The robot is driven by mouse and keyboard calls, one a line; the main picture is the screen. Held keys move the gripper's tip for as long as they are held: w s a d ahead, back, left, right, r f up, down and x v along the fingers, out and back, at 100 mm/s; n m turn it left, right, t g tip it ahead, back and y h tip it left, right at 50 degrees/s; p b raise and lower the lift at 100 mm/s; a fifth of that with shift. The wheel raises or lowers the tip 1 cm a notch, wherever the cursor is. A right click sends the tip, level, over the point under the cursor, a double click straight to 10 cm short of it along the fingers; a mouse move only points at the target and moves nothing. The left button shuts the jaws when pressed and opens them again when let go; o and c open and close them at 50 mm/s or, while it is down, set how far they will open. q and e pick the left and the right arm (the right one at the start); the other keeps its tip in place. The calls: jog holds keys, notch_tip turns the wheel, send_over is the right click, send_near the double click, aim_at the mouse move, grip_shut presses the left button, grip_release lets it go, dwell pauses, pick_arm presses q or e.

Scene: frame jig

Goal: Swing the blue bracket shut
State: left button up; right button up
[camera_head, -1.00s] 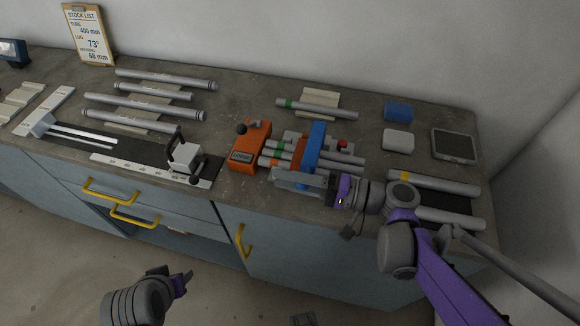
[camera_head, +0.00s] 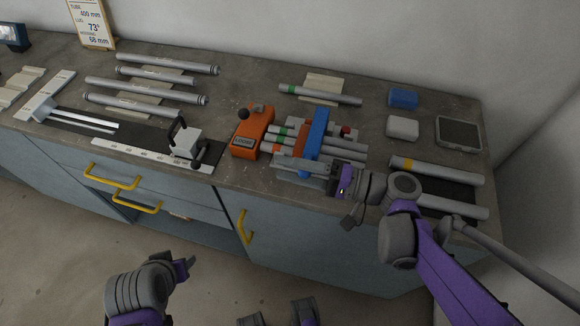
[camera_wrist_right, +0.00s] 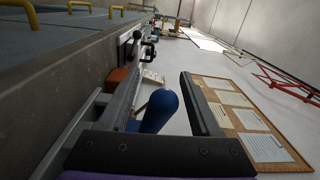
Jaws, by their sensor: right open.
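The blue bracket (camera_head: 314,135) stands as an upright blue bar across the orange and grey jig near the counter's front edge. In the right wrist view its rounded blue end (camera_wrist_right: 158,108) shows between my finger bars. My right gripper (camera_head: 284,167) is open at the front side of the bracket, its fingers pointing left across the jig's front. In the wrist view the gap (camera_wrist_right: 158,78) is wider than the blue end; whether a finger touches it I cannot tell. My left gripper (camera_head: 184,267) hangs low in front of the cabinet, away from the counter; its jaws are unclear.
An orange block with a black knob (camera_head: 253,130) stands left of the bracket. Tubes with green bands run through the jig. A white clamp (camera_head: 186,143) stands farther left. A blue block (camera_head: 403,98), white block (camera_head: 402,128) and tablet (camera_head: 459,133) lie to the right.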

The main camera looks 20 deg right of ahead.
jog(key=shift+d, duration=0.1)
jog(key=v, duration=1)
jog(key=shift+s+d+b, duration=0.2)
jog(key=shift+d+b, duration=0.05)
jog(key=shift+b, duration=0.2)
